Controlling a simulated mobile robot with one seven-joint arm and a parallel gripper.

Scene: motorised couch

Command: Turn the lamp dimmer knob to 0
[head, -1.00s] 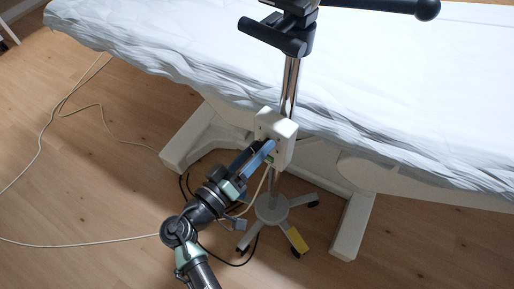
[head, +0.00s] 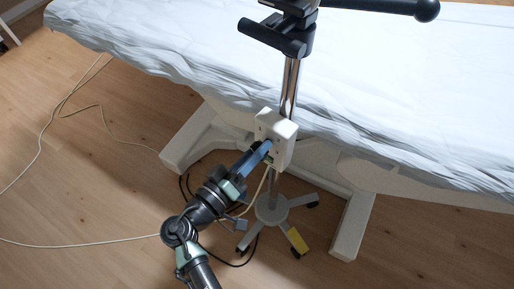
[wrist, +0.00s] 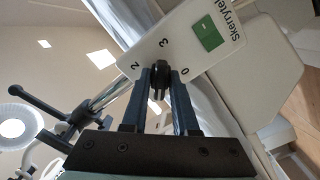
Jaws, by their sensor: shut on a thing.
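The lamp dimmer knob (wrist: 159,80) is dark and round, on the face of a white control box (wrist: 225,62). In the wrist view the digits 2, 3 and 0 show around it; its pointer cannot be made out. My gripper (wrist: 160,82) is shut on the knob, one blue-grey finger on each side. In the head view the white box (head: 277,124) sits on a chrome pole, and my gripper (head: 267,148) reaches its face from the lower left. The knob is hidden there by the fingers.
A green rocker switch (wrist: 208,34) is beside the knob. The pole (head: 290,85) stands on a wheeled base (head: 272,208). A couch with a white sheet (head: 400,90) is behind. A pale cable (head: 90,242) lies on the wooden floor at left.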

